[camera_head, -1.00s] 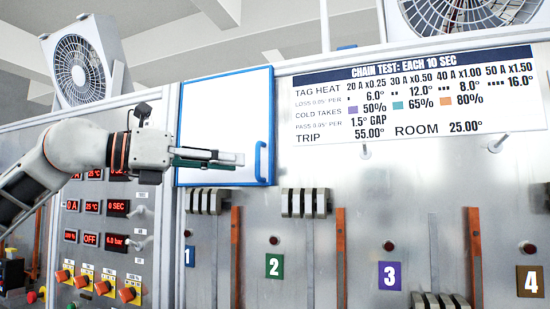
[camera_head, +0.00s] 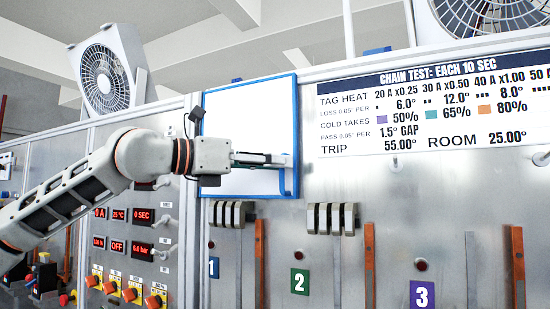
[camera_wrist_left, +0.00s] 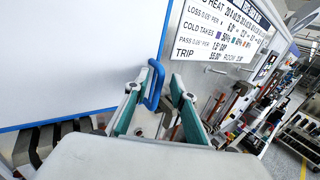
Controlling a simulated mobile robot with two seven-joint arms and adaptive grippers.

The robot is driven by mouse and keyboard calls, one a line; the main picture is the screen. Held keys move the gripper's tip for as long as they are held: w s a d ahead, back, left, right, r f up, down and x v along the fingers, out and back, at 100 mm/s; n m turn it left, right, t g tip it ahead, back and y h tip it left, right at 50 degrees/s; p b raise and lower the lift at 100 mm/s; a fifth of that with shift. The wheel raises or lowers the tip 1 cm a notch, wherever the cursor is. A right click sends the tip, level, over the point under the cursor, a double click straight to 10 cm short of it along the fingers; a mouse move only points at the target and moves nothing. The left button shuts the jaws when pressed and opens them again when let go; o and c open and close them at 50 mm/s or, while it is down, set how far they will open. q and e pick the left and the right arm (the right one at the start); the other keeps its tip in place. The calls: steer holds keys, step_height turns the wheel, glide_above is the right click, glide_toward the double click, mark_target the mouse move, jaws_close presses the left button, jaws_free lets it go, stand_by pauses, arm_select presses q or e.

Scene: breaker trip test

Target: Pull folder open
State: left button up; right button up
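The folder is a white panel with a blue frame (camera_head: 249,84), mounted on the grey metal cabinet and lying flat against it as far as I can see. Its blue handle (camera_head: 295,180) is at the lower right edge. My left gripper (camera_head: 283,160) reaches in from the left across the folder's lower part, its tips at the handle. In the left wrist view the two fingers (camera_wrist_left: 155,92) are apart, with the blue handle (camera_wrist_left: 155,84) showing between them. I cannot tell whether either finger touches it. My right gripper is not in view.
A printed chart (camera_head: 430,105) is right of the folder, with a peg (camera_head: 396,160) below it. Breaker levers (camera_head: 332,218) and orange strips (camera_head: 369,265) line the panel below. A control panel with red displays (camera_head: 118,230) is at lower left. A fan (camera_head: 105,75) stands on top.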

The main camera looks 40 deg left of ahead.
arm_select(q)
steer(key=shift+w, duration=0.2)
jaws_close()
